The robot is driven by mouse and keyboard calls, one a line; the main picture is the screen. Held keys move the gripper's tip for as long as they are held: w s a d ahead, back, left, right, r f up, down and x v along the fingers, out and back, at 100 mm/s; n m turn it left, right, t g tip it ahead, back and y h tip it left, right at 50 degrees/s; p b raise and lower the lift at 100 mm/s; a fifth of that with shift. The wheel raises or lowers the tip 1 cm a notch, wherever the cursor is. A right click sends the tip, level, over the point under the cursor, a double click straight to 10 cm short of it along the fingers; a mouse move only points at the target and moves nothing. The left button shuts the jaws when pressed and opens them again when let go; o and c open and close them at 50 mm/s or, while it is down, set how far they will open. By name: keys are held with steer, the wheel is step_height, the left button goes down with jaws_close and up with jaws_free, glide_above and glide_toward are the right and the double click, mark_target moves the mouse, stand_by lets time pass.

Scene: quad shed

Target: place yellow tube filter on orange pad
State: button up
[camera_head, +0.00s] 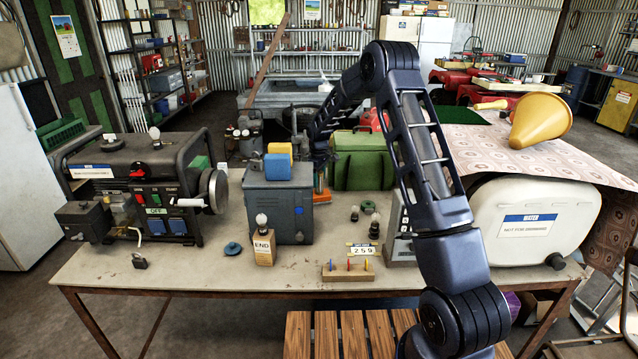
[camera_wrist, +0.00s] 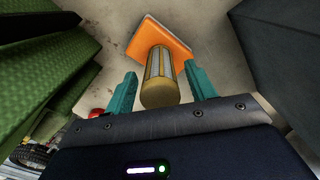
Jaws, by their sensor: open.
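The yellow tube filter (camera_wrist: 158,68) shows in the wrist view as a ribbed yellow tube with a dull olive end towards me. Its far end meets the orange pad (camera_wrist: 146,36) and appears to stand on it. My gripper (camera_wrist: 157,84) has its two teal fingers on either side of the filter, open with gaps at both sides. In the head view, a bit of the orange pad (camera_head: 322,197) shows beside the grey metal box. My gripper and the filter are mostly hidden there behind that box and my arm.
The grey metal box (camera_head: 278,207) stands just left of the pad, with blue and yellow blocks on top. A green case (camera_head: 364,160) stands close behind. A generator (camera_head: 150,190) and a white water tank (camera_head: 520,228) flank the bench. The bench front is partly clear.

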step_height(320, 180, up, 10)
steer(key=shift+r, duration=0.15)
steer(key=s+d+r+m+t, duration=0.1)
steer(key=s+d+r+m, duration=0.2)
steer(key=s+d+r, duration=0.65)
steer(key=s+d+r+m+t, duration=0.1)
steer(key=s+d+r+m, duration=0.2)
steer(key=s+d+r, duration=0.6)
steer(key=s+d+m+t, duration=0.1)
steer(key=s+d+m, duration=0.2)
steer(key=s, duration=1.3)
steer(key=s+d+m+t, duration=0.1)
steer(key=s+d+m, duration=0.2)
steer(key=s, duration=1.2)
steer(key=shift+s+d+f+m+t, duration=0.15)
steer(key=shift+s+d+m+t, duration=0.2)
steer(key=shift+d, duration=0.65)
